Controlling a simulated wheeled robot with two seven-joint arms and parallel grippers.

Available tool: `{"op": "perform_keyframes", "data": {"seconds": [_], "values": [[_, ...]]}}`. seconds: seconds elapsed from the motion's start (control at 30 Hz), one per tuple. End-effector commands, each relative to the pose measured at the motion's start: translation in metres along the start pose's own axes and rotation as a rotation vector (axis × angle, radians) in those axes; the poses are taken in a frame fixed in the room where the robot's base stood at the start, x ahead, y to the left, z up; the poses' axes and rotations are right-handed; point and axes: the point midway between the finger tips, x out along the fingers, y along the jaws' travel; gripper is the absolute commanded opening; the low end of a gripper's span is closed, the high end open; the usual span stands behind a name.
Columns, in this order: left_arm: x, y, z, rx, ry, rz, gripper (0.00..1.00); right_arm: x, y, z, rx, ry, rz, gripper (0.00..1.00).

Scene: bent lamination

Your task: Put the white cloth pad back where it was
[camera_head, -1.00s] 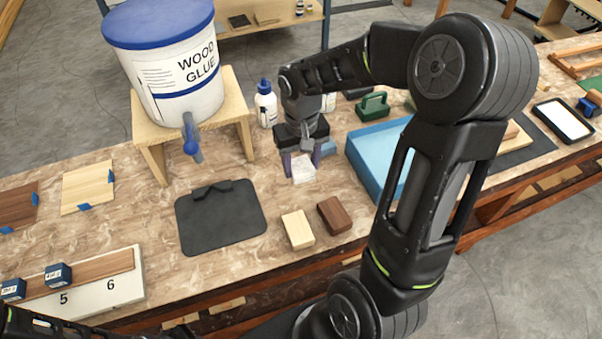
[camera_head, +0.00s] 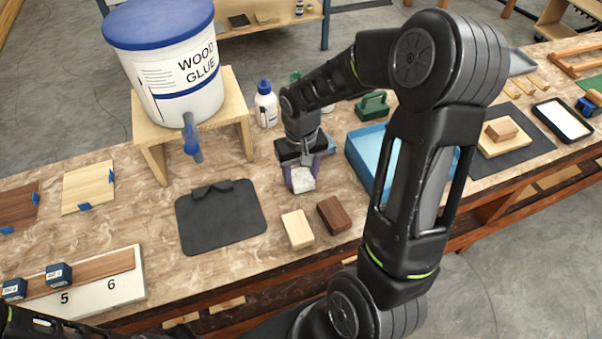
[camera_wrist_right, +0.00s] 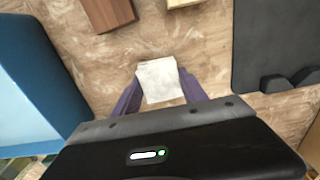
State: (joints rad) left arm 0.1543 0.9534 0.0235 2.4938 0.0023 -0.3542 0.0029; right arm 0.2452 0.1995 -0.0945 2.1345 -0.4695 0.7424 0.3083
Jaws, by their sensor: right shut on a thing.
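The white cloth pad (camera_head: 301,181) shows between the purple fingers of my right gripper (camera_head: 301,185) in the head view. In the right wrist view the pad (camera_wrist_right: 160,80) is a small creased white square between the fingertips of my right gripper (camera_wrist_right: 160,92), which is shut on it. The pad is just above or on the marbled bench top; I cannot tell which. My left gripper is not in view.
A light wood block (camera_head: 297,229) and a dark wood block (camera_head: 334,215) lie in front of the gripper. A black mat (camera_head: 221,220) lies to the left, a blue tray (camera_head: 366,158) to the right. A glue bottle (camera_head: 265,105) and glue bucket (camera_head: 165,75) stand behind.

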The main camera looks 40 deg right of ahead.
Motion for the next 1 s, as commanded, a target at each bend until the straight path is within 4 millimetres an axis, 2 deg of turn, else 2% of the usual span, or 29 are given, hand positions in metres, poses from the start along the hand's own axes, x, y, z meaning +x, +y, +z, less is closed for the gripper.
{"op": "perform_keyframes", "data": {"seconds": [0.07, 0.1, 0.33, 0.6, 0.77, 0.87, 1.0], "values": [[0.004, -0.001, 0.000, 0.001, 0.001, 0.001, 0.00, 0.004, 0.000, 0.000, 0.000, 0.000, 0.000, 0.18], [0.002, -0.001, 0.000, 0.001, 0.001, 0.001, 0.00, 0.003, 0.000, 0.000, 0.000, 0.000, 0.000, 0.52], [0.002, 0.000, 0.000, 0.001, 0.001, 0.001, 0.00, 0.002, 0.000, 0.000, 0.000, 0.000, 0.000, 0.71], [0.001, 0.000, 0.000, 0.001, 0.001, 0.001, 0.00, 0.002, 0.000, 0.000, 0.000, 0.000, 0.000, 0.72], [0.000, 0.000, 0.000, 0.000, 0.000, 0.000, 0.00, -0.006, 0.000, -0.001, 0.000, 0.002, 0.000, 0.72], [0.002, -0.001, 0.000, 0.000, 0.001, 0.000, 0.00, -0.019, 0.000, -0.001, 0.002, 0.004, -0.001, 0.72], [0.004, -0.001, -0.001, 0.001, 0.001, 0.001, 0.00, -0.046, 0.000, -0.002, 0.002, 0.007, -0.001, 0.72]]}}
